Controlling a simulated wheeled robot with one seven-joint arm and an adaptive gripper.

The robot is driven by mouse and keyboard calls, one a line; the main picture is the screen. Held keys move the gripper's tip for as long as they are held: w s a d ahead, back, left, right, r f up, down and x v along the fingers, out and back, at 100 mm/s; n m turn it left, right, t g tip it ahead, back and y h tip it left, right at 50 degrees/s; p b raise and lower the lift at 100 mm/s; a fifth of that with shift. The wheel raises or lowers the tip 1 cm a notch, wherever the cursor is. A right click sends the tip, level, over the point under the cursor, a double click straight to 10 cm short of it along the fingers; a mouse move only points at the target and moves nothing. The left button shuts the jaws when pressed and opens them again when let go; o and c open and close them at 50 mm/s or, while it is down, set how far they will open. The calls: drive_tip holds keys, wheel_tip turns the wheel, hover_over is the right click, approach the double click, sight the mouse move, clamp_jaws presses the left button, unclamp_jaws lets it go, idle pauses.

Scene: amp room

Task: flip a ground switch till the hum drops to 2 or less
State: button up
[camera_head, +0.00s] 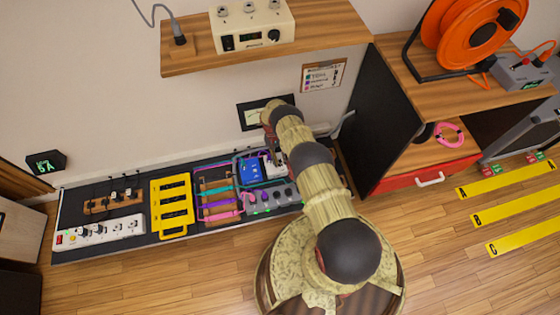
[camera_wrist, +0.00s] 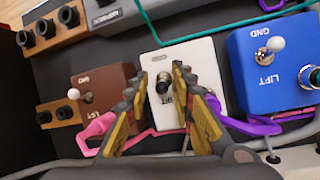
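In the wrist view a white box (camera_wrist: 200,58) lies between a brown box (camera_wrist: 92,78) and a blue box (camera_wrist: 268,80). The brown and blue boxes are marked GND LIFT, and each has a white-tipped toggle. A dark-tipped switch (camera_wrist: 163,86) stands on the white box. My gripper (camera_wrist: 159,76) is open, with its fingertips on either side of this switch; contact cannot be told. In the head view the blue box (camera_head: 250,173) shows beside my arm, which hides part of the row. A black display (camera_head: 46,163) on the left wall shows green characters I cannot read surely.
A white power strip (camera_head: 100,232) and a yellow frame (camera_head: 172,207) lie left on the black mat. Coloured cables run around the boxes; pink and purple ones pass near my fingers. A wooden shelf (camera_head: 190,62) overhangs behind. A cabinet with an orange reel (camera_head: 470,35) stands right.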

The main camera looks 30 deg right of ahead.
sight(280, 161)
drive_tip(key=shift+o, duration=0.5)
wheel_tip(280, 161, up, 10)
idle(0.6)
idle(0.5)
